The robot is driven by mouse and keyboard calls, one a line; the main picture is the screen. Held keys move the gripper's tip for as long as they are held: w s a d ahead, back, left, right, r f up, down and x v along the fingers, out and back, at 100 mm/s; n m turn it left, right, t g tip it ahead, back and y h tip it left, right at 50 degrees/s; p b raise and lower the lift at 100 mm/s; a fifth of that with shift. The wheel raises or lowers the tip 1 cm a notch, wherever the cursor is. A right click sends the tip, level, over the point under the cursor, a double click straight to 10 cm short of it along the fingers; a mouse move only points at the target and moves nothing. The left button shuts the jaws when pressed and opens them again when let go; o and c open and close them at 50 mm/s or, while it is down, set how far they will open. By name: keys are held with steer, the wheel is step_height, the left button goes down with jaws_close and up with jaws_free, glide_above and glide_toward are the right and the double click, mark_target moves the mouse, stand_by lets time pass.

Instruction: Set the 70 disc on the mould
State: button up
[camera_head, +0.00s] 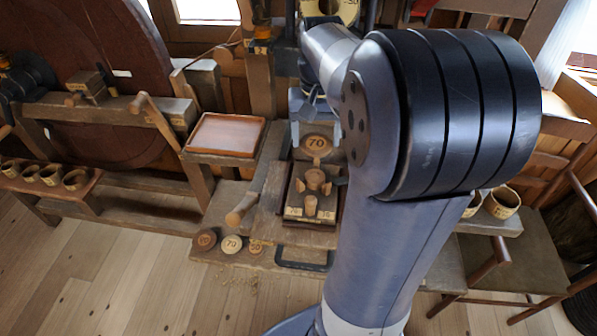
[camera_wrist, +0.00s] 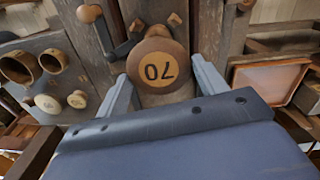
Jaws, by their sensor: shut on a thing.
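A round brown wooden disc marked 70 (camera_wrist: 158,70) sits between the two fingers of my gripper (camera_wrist: 161,74), which is shut on it. The number appears upside down in the wrist view. The disc also shows in the head view (camera_head: 316,142), face up, below my wrist. Close in front of it in the head view is a dark framed fixture (camera_head: 300,213) with turned wooden pieces on it; it may be the mould, but I cannot tell. I cannot tell whether the disc touches anything below.
A dark disc (camera_head: 205,240), a pale disc marked 70 (camera_head: 231,244) and a smaller disc (camera_head: 256,247) lie on a low board. A reddish tray (camera_head: 226,134) stands left of the fixture. Several wooden cups (camera_head: 50,175) line the left bench. Floor at the lower left is clear.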

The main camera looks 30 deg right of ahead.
mark_target(315, 174)
step_height(315, 174, down, 9)
steer(key=shift+d+f+p, duration=0.1)
steer(key=shift+p, duration=0.2)
steer(key=shift+f, duration=0.3)
steer(key=o, duration=0.9)
steer(key=shift+o, duration=0.2)
steer(key=shift+r, duration=0.1)
step_height(315, 174, up, 12)
steer(key=shift+r, duration=0.25)
